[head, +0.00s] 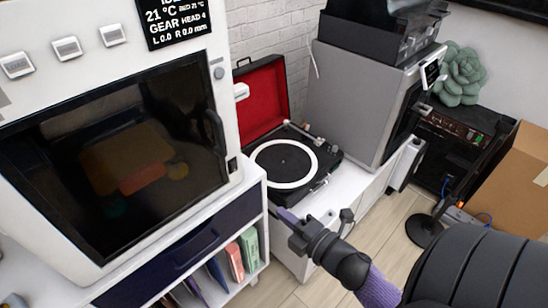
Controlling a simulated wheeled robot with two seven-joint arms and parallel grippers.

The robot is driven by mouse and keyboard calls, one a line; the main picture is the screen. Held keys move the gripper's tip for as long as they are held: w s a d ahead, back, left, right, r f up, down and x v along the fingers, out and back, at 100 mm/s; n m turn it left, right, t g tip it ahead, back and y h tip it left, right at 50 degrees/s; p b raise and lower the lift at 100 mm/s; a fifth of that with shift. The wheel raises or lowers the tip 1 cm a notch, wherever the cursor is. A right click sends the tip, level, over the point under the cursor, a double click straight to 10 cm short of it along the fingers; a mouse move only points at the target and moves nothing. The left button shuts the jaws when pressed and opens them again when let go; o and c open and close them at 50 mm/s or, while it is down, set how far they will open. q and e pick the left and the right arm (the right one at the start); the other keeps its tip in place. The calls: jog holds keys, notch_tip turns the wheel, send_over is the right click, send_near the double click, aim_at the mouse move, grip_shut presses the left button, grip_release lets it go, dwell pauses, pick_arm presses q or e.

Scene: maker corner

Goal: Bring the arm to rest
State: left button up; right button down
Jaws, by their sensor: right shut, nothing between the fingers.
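My right arm comes in from the lower right, with a dark upper part and a purple sleeve section. My right gripper (289,218) is shut and empty. It appears in front of the white cabinet, just below the record player (287,164) in the picture. I cannot tell how far it is from the cabinet edge. My left gripper is not in view.
A white machine with a dark window (122,160) stands at left on a shelf unit (186,250) holding several books. A grey machine (345,102) stands behind the record player. At right are a cardboard box (509,188) and a black stand base (424,231). Wooden floor (382,235) shows between.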

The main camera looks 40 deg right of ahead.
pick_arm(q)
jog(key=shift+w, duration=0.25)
pick_arm(e)
jog(key=shift+s, duration=0.1)
jog(key=s+a+f+m+g+h, duration=0.1)
jog(key=s+f+m+g, duration=0.3)
jog(key=f, duration=0.5)
jog(key=s+f+m+g+h, duration=0.1)
jog(key=s+f+m+g, duration=0.3)
jog(key=f, duration=0.6)
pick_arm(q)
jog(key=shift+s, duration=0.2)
pick_arm(e)
jog(key=s+a+f+m+g, duration=0.2)
jog(key=s+f+m+g, duration=0.2)
jog(key=s, duration=0.8)
jog(key=s+a+f+m+g, duration=0.2)
jog(key=s+f+m+g, duration=0.2)
jog(key=s+f, duration=0.3)
jog(key=s+g, duration=0.1)
jog(key=s, duration=0.4)
jog(key=shift+a+f, duration=0.3)
jog(key=shift+f, duration=0.1)
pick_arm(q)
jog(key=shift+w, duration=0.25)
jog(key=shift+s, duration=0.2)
